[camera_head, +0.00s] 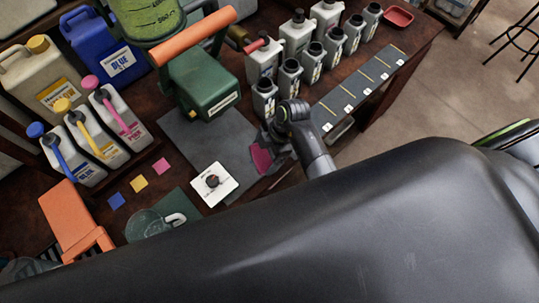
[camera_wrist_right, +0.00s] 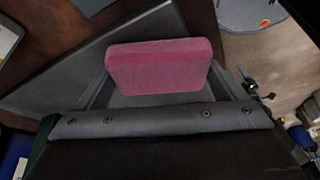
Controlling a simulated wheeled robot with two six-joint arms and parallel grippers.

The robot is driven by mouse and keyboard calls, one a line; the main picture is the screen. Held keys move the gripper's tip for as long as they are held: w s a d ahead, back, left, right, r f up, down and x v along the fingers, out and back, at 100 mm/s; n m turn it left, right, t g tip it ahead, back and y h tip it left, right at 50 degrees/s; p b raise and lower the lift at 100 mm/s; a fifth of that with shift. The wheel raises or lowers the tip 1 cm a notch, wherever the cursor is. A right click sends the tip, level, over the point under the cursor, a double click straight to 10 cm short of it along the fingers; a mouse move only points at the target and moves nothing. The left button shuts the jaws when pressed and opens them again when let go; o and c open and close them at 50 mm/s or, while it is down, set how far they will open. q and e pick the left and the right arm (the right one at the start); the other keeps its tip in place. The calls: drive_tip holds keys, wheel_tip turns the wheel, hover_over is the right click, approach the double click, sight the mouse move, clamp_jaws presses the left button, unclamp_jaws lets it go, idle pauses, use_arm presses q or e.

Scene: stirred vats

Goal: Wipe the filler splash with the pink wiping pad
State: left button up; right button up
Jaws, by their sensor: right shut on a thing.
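The pink wiping pad (camera_head: 262,158) is in my right gripper (camera_head: 268,143), at the front edge of the dark table, beside the grey mat. The right wrist view shows the pad (camera_wrist_right: 160,66) as a thick pink block between the fingers of the right gripper (camera_wrist_right: 158,92), which is shut on it. In the head view, the hand and wrist partly cover the pad. I cannot make out the filler splash in either view; my large dark arm hides part of the foreground. My left gripper is not in view.
A green-based filler machine (camera_head: 205,85) stands behind the grey mat (camera_head: 228,135). A white dial panel (camera_head: 213,183) lies left of the pad. Several grey bottles (camera_head: 298,35) stand behind. A dark marked strip (camera_head: 365,85) lies right. Coloured jugs (camera_head: 120,118) stand left.

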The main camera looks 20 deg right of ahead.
drive_tip(key=shift+w+a+b, duration=0.1)
drive_tip(key=shift+w+a, duration=0.25)
drive_tip(key=shift+w, duration=0.6)
drive_tip(key=shift+w+a+b, duration=0.1)
drive_tip(key=shift+w+a, duration=0.3)
drive_tip(key=shift+w, duration=0.5)
drive_tip(key=shift+w+a+b, duration=0.1)
drive_tip(key=shift+w+a, duration=0.25)
drive_tip(key=shift+w, duration=0.6)
wheel_tip(320, 180, up, 6)
drive_tip(key=p, duration=0.7)
drive_tip(key=shift+r, duration=0.1)
wheel_tip(320, 180, up, 3)
drive_tip(key=p, duration=0.4)
